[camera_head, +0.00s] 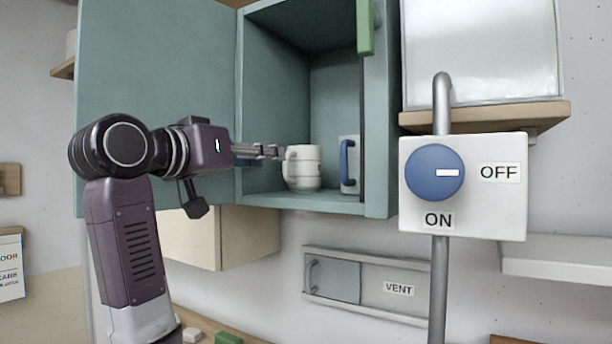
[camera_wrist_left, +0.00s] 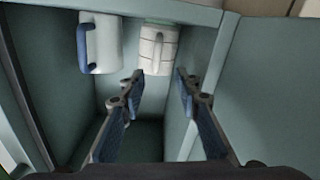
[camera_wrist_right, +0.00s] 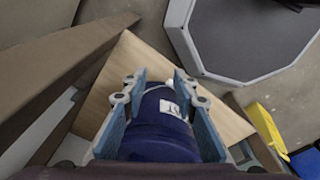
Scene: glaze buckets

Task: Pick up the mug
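A white mug with banded sides (camera_head: 304,168) stands upright on the floor of the open teal cabinet (camera_head: 335,203). A pale mug with a blue handle (camera_head: 349,165) stands to its right. My left gripper (camera_head: 278,152) reaches in from the left, its fingertips close to the white mug's left side. In the left wrist view the left gripper (camera_wrist_left: 159,80) is open and empty, with the white mug (camera_wrist_left: 158,50) just beyond the fingertips and the blue-handled mug (camera_wrist_left: 101,43) beside it. My right gripper (camera_wrist_right: 159,90) has its fingers against both sides of a dark blue container (camera_wrist_right: 158,132) with a white label.
The cabinet door (camera_head: 150,70) stands open at the left, behind my left arm. A switch box with a blue knob (camera_head: 435,172) is on the right. A vent panel (camera_head: 365,283) is below. A wooden surface (camera_wrist_right: 215,120) lies below the right gripper.

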